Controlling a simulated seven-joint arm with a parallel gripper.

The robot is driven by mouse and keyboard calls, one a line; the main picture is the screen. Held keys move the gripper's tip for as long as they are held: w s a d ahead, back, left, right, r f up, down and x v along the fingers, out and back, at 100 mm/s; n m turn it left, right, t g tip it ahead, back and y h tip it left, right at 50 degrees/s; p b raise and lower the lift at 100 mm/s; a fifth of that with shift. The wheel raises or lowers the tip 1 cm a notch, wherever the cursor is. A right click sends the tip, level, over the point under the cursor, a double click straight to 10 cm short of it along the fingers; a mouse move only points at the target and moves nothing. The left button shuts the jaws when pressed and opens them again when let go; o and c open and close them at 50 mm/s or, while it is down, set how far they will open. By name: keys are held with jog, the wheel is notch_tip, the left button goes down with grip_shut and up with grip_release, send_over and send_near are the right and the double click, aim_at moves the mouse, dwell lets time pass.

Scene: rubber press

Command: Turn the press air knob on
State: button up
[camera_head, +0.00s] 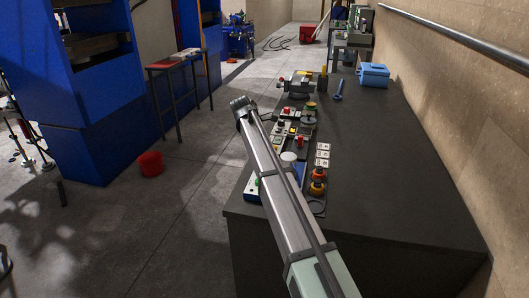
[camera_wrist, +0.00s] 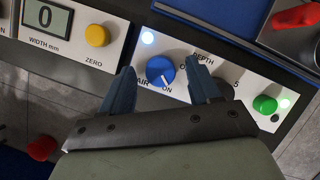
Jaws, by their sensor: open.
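The blue air knob (camera_wrist: 160,71) sits on a white panel (camera_wrist: 225,72) in the wrist view, beside the printed words AIR and ON. Its white pointer line slants down toward the word ON. My gripper (camera_wrist: 161,74) is open, with one dark blue finger on each side of the knob. I cannot tell whether the fingers touch it.
A lit white lamp (camera_wrist: 148,38) is above the knob. A green knob (camera_wrist: 265,104) is to the right and a yellow ZERO button (camera_wrist: 97,35) to the left. The dark bench (camera_head: 385,170) carries several controls along its left side and a light-blue box (camera_head: 373,75). Its right part is clear.

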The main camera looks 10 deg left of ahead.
jog(key=shift+c, duration=0.4)
jog(key=c, duration=1)
jog(key=shift+o, duration=0.2)
jog(key=shift+w+m+g, duration=0.1)
jog(key=shift+m+g, duration=0.5)
jog(key=shift+m, duration=0.8)
jog(key=o, duration=1)
jog(key=shift+o, duration=0.2)
jog(key=v, duration=1.3)
jog(key=shift+a+r, duration=0.25)
jog(key=shift+r, duration=0.05)
